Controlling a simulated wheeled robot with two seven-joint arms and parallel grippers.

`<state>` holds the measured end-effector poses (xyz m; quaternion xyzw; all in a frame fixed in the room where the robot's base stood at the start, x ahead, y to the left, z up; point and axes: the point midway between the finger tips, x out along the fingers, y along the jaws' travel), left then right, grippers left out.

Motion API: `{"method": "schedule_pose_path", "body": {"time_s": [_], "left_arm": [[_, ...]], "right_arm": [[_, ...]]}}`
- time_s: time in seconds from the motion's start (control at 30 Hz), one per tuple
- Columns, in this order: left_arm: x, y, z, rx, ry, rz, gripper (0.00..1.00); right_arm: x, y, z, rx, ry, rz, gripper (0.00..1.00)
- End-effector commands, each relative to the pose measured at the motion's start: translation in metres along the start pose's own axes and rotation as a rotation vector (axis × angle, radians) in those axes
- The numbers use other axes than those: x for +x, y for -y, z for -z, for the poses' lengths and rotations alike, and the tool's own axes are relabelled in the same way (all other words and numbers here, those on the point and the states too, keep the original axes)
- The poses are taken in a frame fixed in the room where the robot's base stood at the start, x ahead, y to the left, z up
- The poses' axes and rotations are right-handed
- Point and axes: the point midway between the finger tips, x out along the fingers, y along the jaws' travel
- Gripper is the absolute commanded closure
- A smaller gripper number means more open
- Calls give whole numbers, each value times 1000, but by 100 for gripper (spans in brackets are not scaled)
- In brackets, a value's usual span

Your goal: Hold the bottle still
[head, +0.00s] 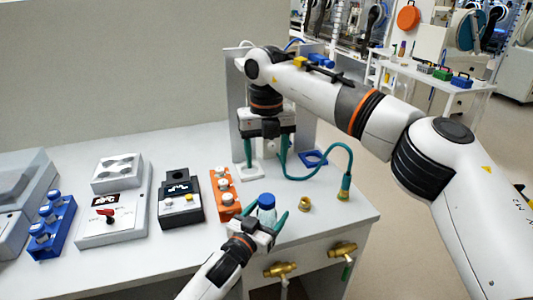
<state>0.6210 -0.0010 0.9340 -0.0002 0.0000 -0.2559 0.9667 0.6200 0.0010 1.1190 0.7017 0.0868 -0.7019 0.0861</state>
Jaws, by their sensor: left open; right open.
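A clear bottle with a blue cap (267,200) stands upright near the front right part of the bench. My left gripper (262,217) is open, with its teal fingers to either side of the bottle. Whether either finger touches the bottle cannot be told, and the gripper body hides the bottle's lower part. My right gripper (266,165) is open and points down behind the bottle, apart from it, with its teal fingers spread.
An orange rack (224,204) with white-capped vials stands left of the bottle. A brass fitting (305,204) and a teal hose (327,150) are to the right. A black-topped device (179,197) and a blue rack (52,231) stand further left. Brass valves (342,250) project below the bench edge.

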Motion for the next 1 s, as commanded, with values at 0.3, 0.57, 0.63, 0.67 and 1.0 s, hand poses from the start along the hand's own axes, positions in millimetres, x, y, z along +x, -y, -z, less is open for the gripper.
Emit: {"method": "schedule_pose_path", "body": {"time_s": [0.3, 0.57, 0.63, 0.67, 1.0], "left_arm": [[-45, -1, 2, 0, -2, -1, 25], [-97, 0, 2, -1, -3, 0, 25], [-107, 0, 2, -1, -2, 0, 25], [-110, 0, 2, -1, -2, 0, 25], [-120, 0, 0, 0, 0, 0, 25]], "right_arm": [[3, 0, 0, 0, 0, 0, 37], [6, 0, 0, 0, 0, 0, 37], [7, 0, 0, 0, 0, 0, 37], [7, 0, 0, 0, 0, 0, 37], [8, 0, 0, 0, 0, 0, 37]]}}
